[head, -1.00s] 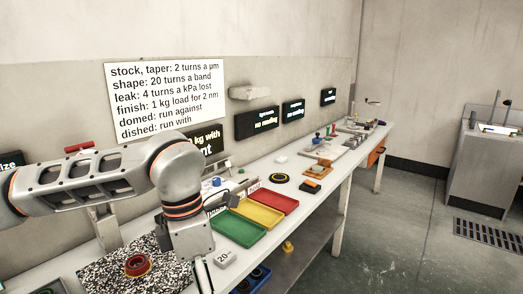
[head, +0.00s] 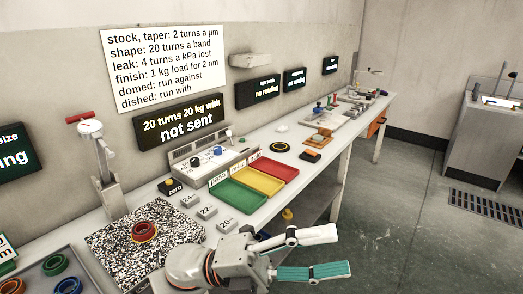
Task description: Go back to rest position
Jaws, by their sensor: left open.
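My left gripper (head: 340,252) is at the bottom centre of the head view, in front of the bench's front edge. Its two fingers are spread apart and point right, with nothing between them. The arm behind it comes in from the bottom edge. My right gripper is not in view.
The long bench (head: 262,160) runs away to the right. It carries a speckled plate (head: 105,240) with a red ring (head: 144,232), grey weights and green (head: 237,196), yellow (head: 257,181) and red (head: 275,169) trays. Open floor (head: 400,220) lies to the right.

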